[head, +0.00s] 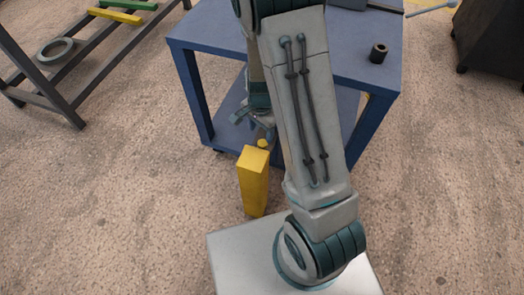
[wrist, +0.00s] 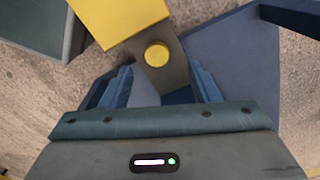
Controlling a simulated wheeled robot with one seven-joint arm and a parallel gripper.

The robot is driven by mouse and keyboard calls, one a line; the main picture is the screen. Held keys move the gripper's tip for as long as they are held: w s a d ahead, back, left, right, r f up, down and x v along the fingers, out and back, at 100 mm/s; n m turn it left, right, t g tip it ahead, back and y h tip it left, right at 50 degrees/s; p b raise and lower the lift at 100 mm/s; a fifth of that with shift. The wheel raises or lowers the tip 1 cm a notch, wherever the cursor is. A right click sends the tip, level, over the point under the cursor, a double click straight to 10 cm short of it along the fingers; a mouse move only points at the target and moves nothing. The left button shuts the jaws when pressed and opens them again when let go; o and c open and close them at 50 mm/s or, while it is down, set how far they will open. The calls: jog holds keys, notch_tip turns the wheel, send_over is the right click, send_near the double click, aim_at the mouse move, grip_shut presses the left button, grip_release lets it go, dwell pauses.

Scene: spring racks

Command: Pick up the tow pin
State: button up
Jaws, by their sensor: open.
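A small round yellow cap (head: 262,143), which looks like the head of the tow pin, sits just behind a tall yellow post (head: 253,180). In the wrist view the yellow cap (wrist: 157,54) sits on a narrow grey-brown plate (wrist: 172,72) running out from the yellow post (wrist: 118,18). The pin's shaft is hidden. My gripper (head: 257,124) is open, close to the cap on its far side in the head view. In the wrist view the cap lies ahead of the gap between my two fingers (wrist: 160,88), and neither finger visibly touches it.
A blue table (head: 220,38) with a lower shelf (head: 230,130) stands just behind the post and my gripper. A dark ring-shaped part (head: 378,53) is on its top. A rack (head: 75,62) stands at left. Floor at left and right is clear.

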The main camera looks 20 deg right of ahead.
aim_at(262, 142)
jog(key=f+b, duration=0.1)
jog(key=f, duration=0.1)
jog(key=f+b, duration=0.2)
jog(key=f, duration=0.1)
jog(key=shift+s+d+f, duration=0.1)
jog(key=shift+d+f, duration=0.15)
jog(key=shift+f, duration=0.05)
jog(key=shift+r, duration=0.1)
jog(key=c, duration=1.2)
